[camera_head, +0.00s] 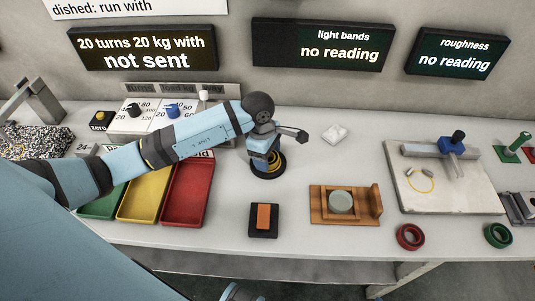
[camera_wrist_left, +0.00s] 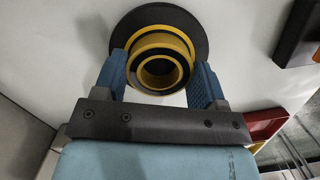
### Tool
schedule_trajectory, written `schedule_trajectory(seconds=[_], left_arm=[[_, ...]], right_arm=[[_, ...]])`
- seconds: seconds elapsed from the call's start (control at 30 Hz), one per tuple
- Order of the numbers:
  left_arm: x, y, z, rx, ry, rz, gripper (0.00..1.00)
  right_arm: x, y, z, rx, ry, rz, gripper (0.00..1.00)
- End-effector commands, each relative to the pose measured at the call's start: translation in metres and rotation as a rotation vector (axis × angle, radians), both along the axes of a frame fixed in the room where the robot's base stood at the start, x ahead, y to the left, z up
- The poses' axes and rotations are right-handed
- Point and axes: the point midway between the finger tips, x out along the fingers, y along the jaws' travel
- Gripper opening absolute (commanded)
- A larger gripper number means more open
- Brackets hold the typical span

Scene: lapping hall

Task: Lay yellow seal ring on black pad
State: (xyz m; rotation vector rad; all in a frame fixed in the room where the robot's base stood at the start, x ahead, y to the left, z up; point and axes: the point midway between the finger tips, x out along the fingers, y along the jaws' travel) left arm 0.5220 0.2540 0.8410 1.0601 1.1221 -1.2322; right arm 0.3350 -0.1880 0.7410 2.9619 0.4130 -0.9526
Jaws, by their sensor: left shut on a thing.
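My left gripper (camera_head: 264,152) points down, shut on the yellow seal ring (camera_head: 274,160), which is partly hidden by the fingers. In the left wrist view the ring (camera_wrist_left: 160,66) sits between the two blue fingers of the gripper (camera_wrist_left: 160,72), with its dark centre facing the camera. The round black pad (camera_head: 262,174) is right below it; in the wrist view the pad (camera_wrist_left: 124,32) shows behind the ring, with a wider yellow band on it. I cannot tell whether the ring touches the pad.
Green, yellow and red trays (camera_head: 187,196) stand left of the pad. A black block with an orange top (camera_head: 264,217) lies in front. A wooden fixture (camera_head: 318,204), a red ring (camera_head: 410,237) and a green ring (camera_head: 497,235) are to the right. The table just right of the pad is clear.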

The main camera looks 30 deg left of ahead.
Motion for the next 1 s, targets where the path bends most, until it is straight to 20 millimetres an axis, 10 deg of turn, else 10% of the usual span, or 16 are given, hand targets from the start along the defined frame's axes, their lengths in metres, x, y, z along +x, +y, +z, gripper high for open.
schedule_trajectory(seconds=[0.3,0.33,0.43,1.0], left_arm=[[0.0,0.0,-0.004,0.0,-0.001,0.0,0.4],[0.0,0.0,-0.004,0.0,-0.001,0.0,0.67],[0.0,0.0,-0.003,0.0,0.0,0.0,0.9],[0.001,0.006,0.037,0.002,-0.005,0.0,0.9]], right_arm=[[0.004,0.003,0.0,0.009,-0.011,-0.005,0.78],[0.005,0.003,0.001,0.008,-0.011,-0.004,0.78],[0.004,0.004,0.002,0.008,-0.01,-0.004,0.78],[-0.003,0.0,-0.001,-0.002,0.006,0.003,0.78]])
